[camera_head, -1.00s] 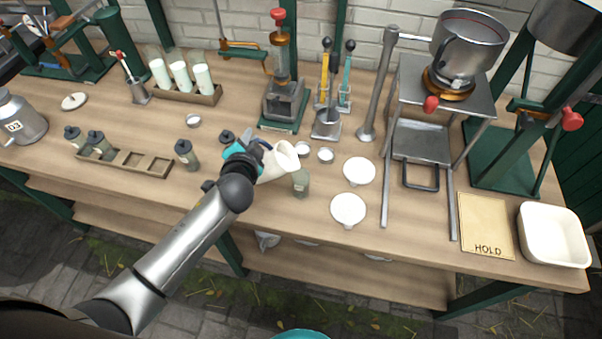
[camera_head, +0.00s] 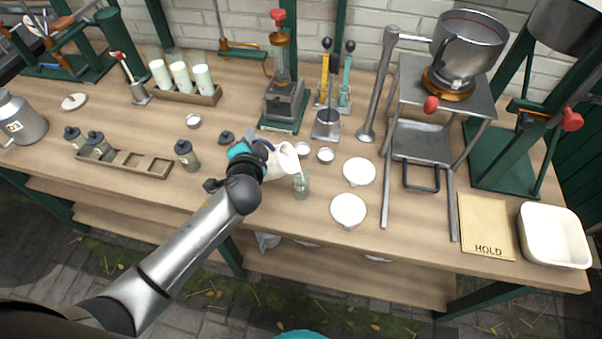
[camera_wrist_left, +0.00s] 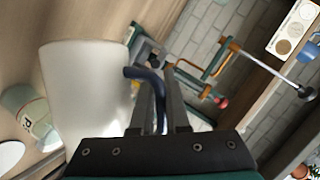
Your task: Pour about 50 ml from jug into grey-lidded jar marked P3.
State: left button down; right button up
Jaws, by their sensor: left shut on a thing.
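The white jug (camera_head: 283,163) is tilted to the right in my left gripper (camera_head: 262,150), which is shut on its blue handle (camera_wrist_left: 150,82). The jug's mouth is just above an open glass jar (camera_head: 301,188) that stands upright on the bench. In the left wrist view the jug (camera_wrist_left: 85,95) is large, and the jar (camera_wrist_left: 30,115) beside it has a label with a P; the digit is not clear. A thin pale streak shows between jug and jar. The jar's fill level is too small to read. A dark grey lid (camera_head: 227,137) lies behind the gripper. My right gripper is not seen.
A grey-lidded jar (camera_head: 186,154) and a wooden rack (camera_head: 130,160) stand left. The HOLD board (camera_head: 487,226) and white tub (camera_head: 553,234) are far right.

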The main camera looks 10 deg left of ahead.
pick_arm(q)
jog(key=shift+r, duration=0.3)
jog(key=shift+a, duration=0.4)
dwell(0.3)
jog(key=shift+d+r+m+y+p, duration=0.25)
jog(key=shift+r+m+y+p, duration=0.05)
jog(key=shift+r+m, duration=0.2)
dwell(3.1)
jog(key=shift+w+a+f+n+h+b, duration=0.1)
jog(key=shift+a+f+n+h+b, duration=0.1)
jog(key=shift+a+f+n+h, duration=0.45)
jog(key=shift+s+a+f+n+h+b, duration=0.1)
jog(key=shift+a+f+n+h+b, duration=0.2)
jog(key=shift+f+n, duration=0.45)
jog(key=shift+w+a+f+n+h+b, duration=0.1)
jog(key=shift+a+f+n+h, duration=0.45)
jog(key=shift+f, duration=0.4)
